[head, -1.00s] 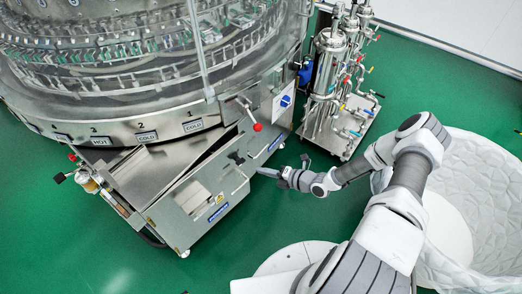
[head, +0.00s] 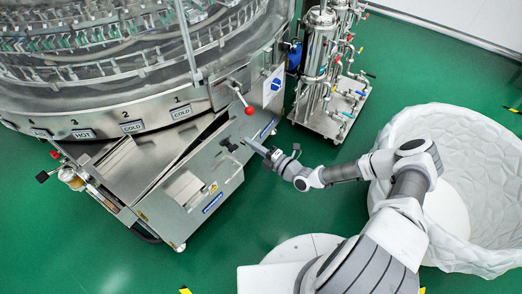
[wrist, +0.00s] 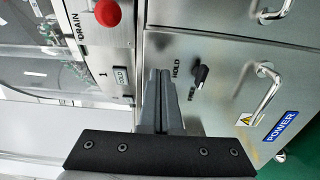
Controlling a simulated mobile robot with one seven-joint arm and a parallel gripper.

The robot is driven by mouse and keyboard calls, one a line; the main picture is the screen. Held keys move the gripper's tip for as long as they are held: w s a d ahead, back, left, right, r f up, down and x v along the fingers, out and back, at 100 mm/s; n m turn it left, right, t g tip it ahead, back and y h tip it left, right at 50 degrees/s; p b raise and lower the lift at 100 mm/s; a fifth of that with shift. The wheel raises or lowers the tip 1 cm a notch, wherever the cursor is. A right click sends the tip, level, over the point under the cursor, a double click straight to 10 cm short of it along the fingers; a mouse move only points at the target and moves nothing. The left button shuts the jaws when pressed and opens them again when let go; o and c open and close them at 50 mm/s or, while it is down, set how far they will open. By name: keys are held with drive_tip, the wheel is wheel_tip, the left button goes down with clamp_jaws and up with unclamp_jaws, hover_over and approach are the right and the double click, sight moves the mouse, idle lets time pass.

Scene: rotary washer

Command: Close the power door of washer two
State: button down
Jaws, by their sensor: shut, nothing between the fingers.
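The power door (head: 203,176) is the metal front panel of the lower washer cabinet, with a blue POWER label (wrist: 281,126), a yellow warning sign and a bar handle (wrist: 268,92). In the head view a dark wedge-shaped gap runs behind its top edge, so it looks ajar. A black HOLD knob (head: 229,146) sits near its top; the knob also shows in the wrist view (wrist: 199,76). My gripper (head: 247,141) is shut and empty, its tips just right of the knob. In the wrist view the fingers (wrist: 160,75) lie over the panel's upper edge; contact cannot be told.
A red-balled lever (head: 249,111) stands above the gripper. A neighbouring panel with a handle (wrist: 280,10) lies to the right. The steel filter cart (head: 325,80) stands at the back right. Green floor (head: 250,210) is clear in front of the door.

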sight(231, 130)
drive_tip(key=b+x, duration=0.1)
drive_tip(key=x, duration=0.6)
drive_tip(key=shift+f+b, duration=0.15)
drive_tip(key=shift+b, duration=0.15)
